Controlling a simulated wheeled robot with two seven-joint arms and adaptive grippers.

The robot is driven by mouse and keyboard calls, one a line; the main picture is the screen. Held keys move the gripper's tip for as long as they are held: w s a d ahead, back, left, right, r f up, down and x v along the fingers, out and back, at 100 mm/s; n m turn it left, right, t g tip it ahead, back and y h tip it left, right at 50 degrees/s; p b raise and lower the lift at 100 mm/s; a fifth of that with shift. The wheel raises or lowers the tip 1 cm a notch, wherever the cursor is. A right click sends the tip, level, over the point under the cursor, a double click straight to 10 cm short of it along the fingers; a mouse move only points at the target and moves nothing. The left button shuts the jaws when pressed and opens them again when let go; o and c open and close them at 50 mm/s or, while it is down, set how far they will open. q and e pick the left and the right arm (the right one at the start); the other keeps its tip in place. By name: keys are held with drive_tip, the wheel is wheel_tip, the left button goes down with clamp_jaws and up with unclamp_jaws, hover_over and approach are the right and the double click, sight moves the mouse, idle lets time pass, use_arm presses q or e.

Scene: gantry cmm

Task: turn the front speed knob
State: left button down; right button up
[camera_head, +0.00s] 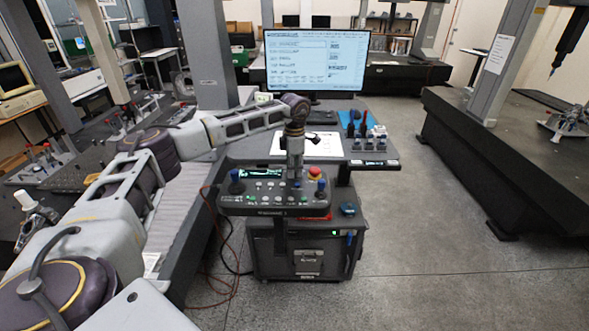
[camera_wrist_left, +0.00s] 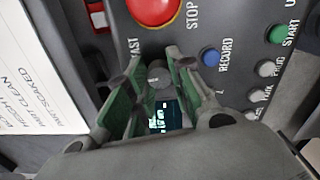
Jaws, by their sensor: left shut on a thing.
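The control panel (camera_head: 270,210) is a dark grey box with a lit display, several buttons and a joystick at each end. My left gripper (camera_head: 295,180) points down onto its right part. In the left wrist view the small dark grey speed knob (camera_wrist_left: 157,75), beside the word FAST, sits between the green-padded fingers of my left gripper (camera_wrist_left: 154,82), which is shut on it. The gripper hides the knob in the head view. My right gripper is not in view.
A red stop button (camera_wrist_left: 153,8) is close by the knob, and a blue RECORD button (camera_wrist_left: 210,57) lies to its right. A monitor (camera_head: 318,60) stands behind on the desk. A granite table (camera_head: 470,125) stands right; the floor (camera_head: 440,260) between is clear.

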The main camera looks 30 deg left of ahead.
use_arm(q)
drive_tip(key=n, duration=0.4)
drive_tip(key=shift+n, duration=2.5)
drive_tip(key=c, duration=1.3)
unclamp_jaws()
drive_tip(key=shift+o, duration=0.5)
drive_tip(key=shift+w+r, duration=0.2)
drive_tip(key=shift+r, duration=0.5)
wheel_tip(320, 180, up, 10)
drive_tip(key=shift+s+r, duration=0.2)
drive_tip(key=shift+r, duration=0.05)
